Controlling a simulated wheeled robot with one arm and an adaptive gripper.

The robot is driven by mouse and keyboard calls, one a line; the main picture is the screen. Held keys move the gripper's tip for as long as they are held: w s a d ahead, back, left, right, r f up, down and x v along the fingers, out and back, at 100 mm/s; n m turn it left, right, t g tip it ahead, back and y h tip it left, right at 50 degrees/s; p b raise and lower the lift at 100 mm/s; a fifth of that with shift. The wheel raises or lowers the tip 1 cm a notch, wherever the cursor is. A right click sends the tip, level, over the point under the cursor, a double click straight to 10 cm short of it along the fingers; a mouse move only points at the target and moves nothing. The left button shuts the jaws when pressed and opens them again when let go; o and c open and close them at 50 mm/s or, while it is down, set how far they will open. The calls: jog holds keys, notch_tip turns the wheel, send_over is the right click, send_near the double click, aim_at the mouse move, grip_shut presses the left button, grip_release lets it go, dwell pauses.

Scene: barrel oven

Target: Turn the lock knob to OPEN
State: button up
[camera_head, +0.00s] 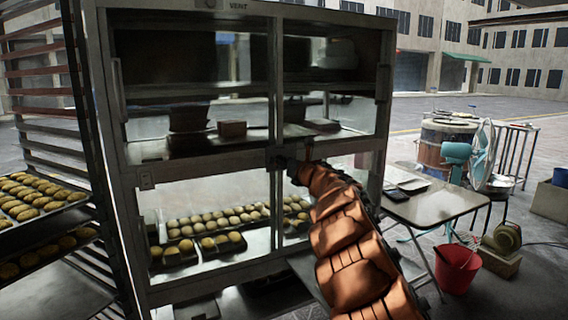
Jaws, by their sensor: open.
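A glass-fronted metal cabinet (125,215) stands in the middle of the view, with a centre post and a middle rail. My orange-covered arm reaches up from the bottom right to where the post and rail cross. My gripper (290,162) is small and dark there, in front of or against the frame. It is open, but its fingers are hard to make out. I cannot make out the lock knob or an OPEN mark; the gripper may cover them. A small plate (147,180) sits on the left frame, and a VENT label (237,5) is at the top.
Trays of buns (205,240) lie inside the cabinet's lower part. A rack with bun trays (35,205) stands close on the left. On the right are a folding table (435,207), a blue fan (480,155), a barrel (447,145) and a red bucket (457,268).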

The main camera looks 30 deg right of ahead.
jog(key=c, duration=1.1)
jog(key=shift+c, duration=0.2)
jog(key=shift+m, duration=0.3)
jog(key=shift+a+f+m+t+h+p, duration=0.15)
jog(key=shift+m+p, duration=0.55)
jog(key=shift+m, duration=2.3)
jog(key=shift+d+m+t+h+p, duration=0.2)
jog(key=shift+m+p, duration=0.45)
jog(key=shift+m, duration=2.35)
jog(key=shift+a+f+m+t+h+p, duration=0.2)
jog(key=shift+m+p, duration=0.5)
jog(key=shift+m, duration=2.3)
jog(key=shift+r+m, duration=0.1)
jog(key=shift+m, duration=0.2)
